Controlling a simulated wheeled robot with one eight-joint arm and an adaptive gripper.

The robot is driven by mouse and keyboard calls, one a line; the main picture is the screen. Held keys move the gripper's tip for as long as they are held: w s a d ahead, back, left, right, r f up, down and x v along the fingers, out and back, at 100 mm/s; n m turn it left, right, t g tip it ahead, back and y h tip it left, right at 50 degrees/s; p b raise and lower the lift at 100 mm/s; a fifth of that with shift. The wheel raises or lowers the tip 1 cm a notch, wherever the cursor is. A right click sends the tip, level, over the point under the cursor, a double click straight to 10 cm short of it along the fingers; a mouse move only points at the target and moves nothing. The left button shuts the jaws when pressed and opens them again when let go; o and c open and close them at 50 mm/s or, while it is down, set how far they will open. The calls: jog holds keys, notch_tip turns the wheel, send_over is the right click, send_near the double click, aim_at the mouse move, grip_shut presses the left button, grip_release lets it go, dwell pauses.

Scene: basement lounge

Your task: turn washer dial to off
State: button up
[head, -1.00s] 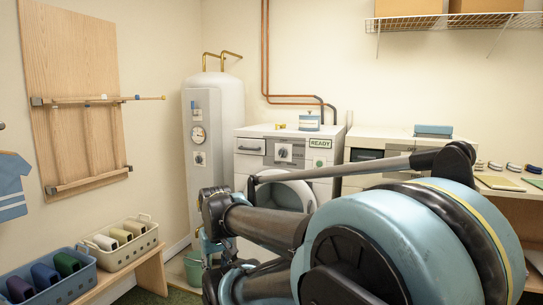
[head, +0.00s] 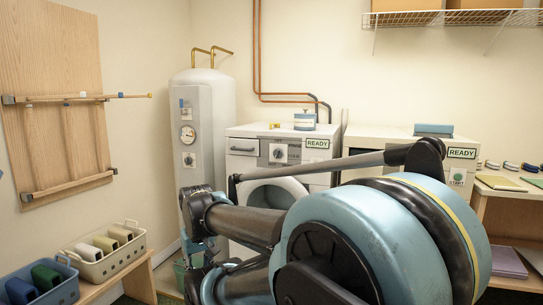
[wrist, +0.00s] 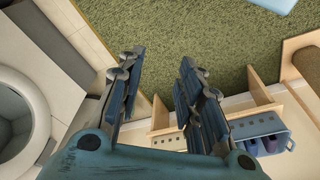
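The white washer (head: 240,165) stands at the back wall beside the water tank. Its dial (head: 279,153) is a small round knob on a grey plate on the upper front, left of a green READY sign. The dial's pointer setting is too small to read. My arm crosses in front of the washer's lower front and partly hides its round door. My gripper (wrist: 162,58) is open and empty in the wrist view, its fingers pointing over green carpet. The washer's round door (wrist: 22,120) is at the left of that view; the dial is not in it.
A water tank (head: 207,145) stands left of the washer. A second white machine (head: 385,140) is to its right. A bench with a beige crate (head: 97,268) and a blue crate (head: 62,290) runs along the left wall. Green carpet (wrist: 215,40) is clear in the wrist view.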

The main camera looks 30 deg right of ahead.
aim_at(277, 153)
jog(key=shift+d, duration=0.1)
jog(key=shift+o, duration=1)
jog(key=o, duration=0.4)
jog(key=shift+s+d+r, duration=0.15)
jog(key=shift+d+r, duration=0.05)
jog(key=shift+r, duration=0.1)
jog(key=shift+o, duration=0.2)
jog(key=w+d+r+m+t+h, duration=0.2)
jog(key=w+d+r+m+h, duration=0.2)
jog(key=w+d+r, duration=0.55)
jog(key=w+d+r+m+t+h, duration=0.2)
jog(key=w+d+r+m+h, duration=0.4)
jog(key=d, duration=0.6)
jog(key=w+d+r+m+t+h, duration=0.2)
jog(key=w+d+r+m+h, duration=0.15)
jog(key=w+d, duration=0.65)
jog(key=w+d+r+t, duration=0.1)
jog(key=w+d, duration=0.4)
jog(key=d, duration=0.2)
jog(key=w+d+r+t, duration=0.1)
jog(key=w+d, duration=0.4)
jog(key=d, duration=0.2)
jog(key=w+d+r+t, duration=0.1)
jog(key=w+d, duration=0.5)
jog(key=d, duration=0.1)
jog(key=shift+m, duration=0.35)
